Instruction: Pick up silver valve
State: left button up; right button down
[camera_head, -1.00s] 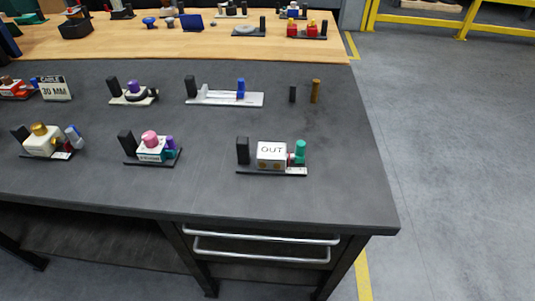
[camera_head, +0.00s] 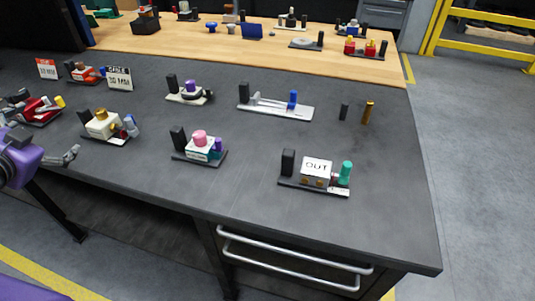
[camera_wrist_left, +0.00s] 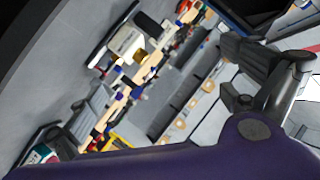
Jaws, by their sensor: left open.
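No part is clearly marked as the silver valve. A silver-grey piece (camera_head: 266,102) lies on a pale plate with a blue cylinder, mid-bench in the head view. A cream block with a gold knob (camera_head: 102,123) has a silver-blue cylinder (camera_head: 131,125) at its right; this block also shows in the left wrist view (camera_wrist_left: 127,42). My left gripper (camera_head: 67,157), on a purple arm, is open and empty, in front of and left of this block, apart from it near the bench's front edge. My right gripper is out of view.
On the dark bench (camera_head: 255,185) stand a pink-knobbed block (camera_head: 200,146), an OUT block (camera_head: 316,171), a purple-topped part (camera_head: 190,91), and a red part (camera_head: 38,109). Small posts stand at right. A wooden table (camera_head: 215,42) with more parts lies behind. Drawer handles project below the front edge.

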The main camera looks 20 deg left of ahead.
pick_arm(q)
jog(key=w+d+r+m+t+h, duration=0.1)
jog(key=w+d+r+t, duration=0.1)
jog(key=w+d+r, duration=0.55)
jog(key=w+d+r+m+t, duration=0.15)
jog(key=w+r, duration=0.35)
jog(key=r, duration=0.6)
jog(key=w+d+f+m+g+h, duration=0.2)
jog(key=w+d+f, duration=0.35)
jog(key=f, duration=0.25)
jog(key=w+d+f+m+g+h, duration=0.25)
jog(key=w+d+f, duration=0.25)
jog(key=d+f, duration=0.25)
jog(key=m+g+h, duration=0.1)
jog(key=m+g, duration=0.9)
jog(key=m, duration=1.6)
send_over(306, 165)
jog(key=s, duration=0.1)
jog(key=f, duration=0.4)
jog(key=w+f, duration=0.1)
jog(key=f, duration=0.7)
jog(key=shift+w+f, duration=0.15)
jog(key=shift+f, duration=0.05)
